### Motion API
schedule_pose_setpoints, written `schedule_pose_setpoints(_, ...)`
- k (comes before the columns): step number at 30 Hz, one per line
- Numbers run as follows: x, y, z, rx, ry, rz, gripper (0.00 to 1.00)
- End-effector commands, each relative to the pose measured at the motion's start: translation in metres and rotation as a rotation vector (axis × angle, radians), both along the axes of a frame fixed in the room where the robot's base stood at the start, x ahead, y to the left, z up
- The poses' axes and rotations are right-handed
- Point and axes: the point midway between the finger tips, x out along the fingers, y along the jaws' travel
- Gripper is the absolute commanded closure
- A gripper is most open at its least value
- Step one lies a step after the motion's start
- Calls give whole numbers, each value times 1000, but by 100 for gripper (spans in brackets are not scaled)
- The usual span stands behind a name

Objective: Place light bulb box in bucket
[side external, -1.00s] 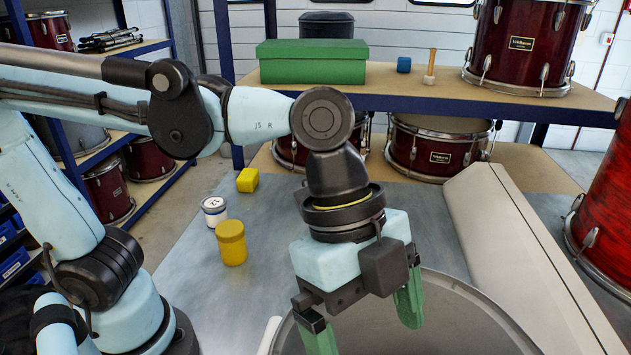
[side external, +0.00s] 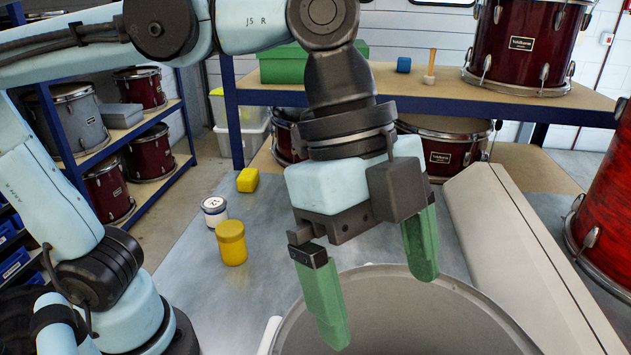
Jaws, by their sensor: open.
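In the side external view, my gripper (side external: 381,312) has two green fingers spread apart with nothing between them. I cannot pick out a light bulb box. A small yellow block (side external: 248,180) lies on the bench, left of my gripper and well apart from it.
A yellow jar (side external: 231,243) and a white tin (side external: 214,211) stand on the metal bench left of my gripper. A long off-white box-like piece (side external: 535,265) lies right of the bucket. Behind, a shelf (side external: 440,92) holds a green box (side external: 290,64) and drums.

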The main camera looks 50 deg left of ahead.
Motion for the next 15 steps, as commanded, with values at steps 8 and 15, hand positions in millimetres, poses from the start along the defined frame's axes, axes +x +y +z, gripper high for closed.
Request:
schedule_pose_setpoints(8, 12, 5, -3, -16, -14, 58, 0)
schedule_pose_setpoints(15, 103, 60, -16, -158, -152, 509, 0)
